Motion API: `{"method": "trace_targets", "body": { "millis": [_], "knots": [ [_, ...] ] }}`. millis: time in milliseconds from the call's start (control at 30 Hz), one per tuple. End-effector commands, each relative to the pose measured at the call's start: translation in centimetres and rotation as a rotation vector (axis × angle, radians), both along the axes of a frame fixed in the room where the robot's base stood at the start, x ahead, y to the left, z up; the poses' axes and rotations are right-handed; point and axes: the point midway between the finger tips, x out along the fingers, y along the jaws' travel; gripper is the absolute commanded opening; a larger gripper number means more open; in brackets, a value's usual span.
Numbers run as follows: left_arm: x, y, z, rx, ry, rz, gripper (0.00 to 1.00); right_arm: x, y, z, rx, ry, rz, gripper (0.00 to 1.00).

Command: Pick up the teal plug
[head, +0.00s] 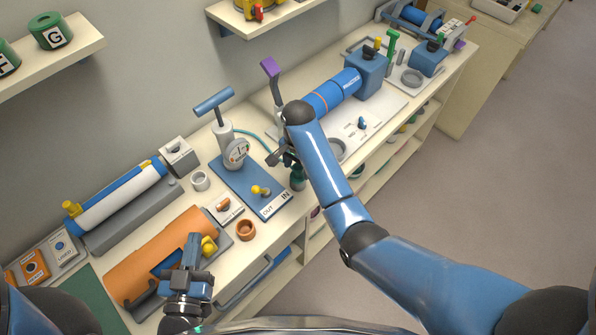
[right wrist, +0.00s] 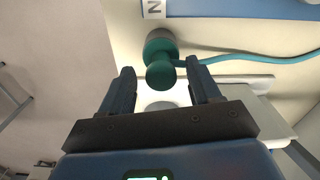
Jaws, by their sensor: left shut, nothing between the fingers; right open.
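The teal plug (right wrist: 160,72) has a round knob and a wider collar, and a teal hose (right wrist: 250,60) runs off to the right from beside it. In the head view the plug (head: 297,178) stands by the right edge of the blue pump board (head: 235,178). My right gripper (head: 287,160) is open close to the plug. In the right wrist view the knob shows between its two fingertips, with space on each side; whether it lies at fingertip depth is unclear. My left gripper (head: 193,245) is shut and empty above the orange cylinder (head: 140,257).
A white-and-blue pump (head: 225,130) with a T-handle stands on the board. A blue cylinder (head: 335,92) lies further right, near a purple-topped lever (head: 270,68). A copper ring (head: 245,230) sits near the bench's front edge. Open floor lies right of the bench.

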Motion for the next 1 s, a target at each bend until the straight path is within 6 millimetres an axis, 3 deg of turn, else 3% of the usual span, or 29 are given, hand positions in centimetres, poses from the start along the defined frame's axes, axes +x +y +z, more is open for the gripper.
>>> {"method": "trace_targets", "body": {
  "millis": [200,500,800,1000],
  "knots": [
    [0.0,0.0,0.9,0.0,0.0,0.0,0.0,-0.1,0.0,-2.2,0.0,0.001,0.0,0.62],
    [0.0,0.0,0.9,0.0,0.0,0.0,0.0,0.0,0.0,-2.7,0.0,-0.001,0.0,0.62],
    [0.0,0.0,0.9,0.0,0.0,0.0,0.0,0.0,0.0,-2.7,0.0,-0.001,0.0,0.18],
    [0.0,0.0,0.9,0.0,0.0,0.0,0.0,0.0,0.0,-2.7,0.0,-0.001,0.0,0.18]
  ]
}}
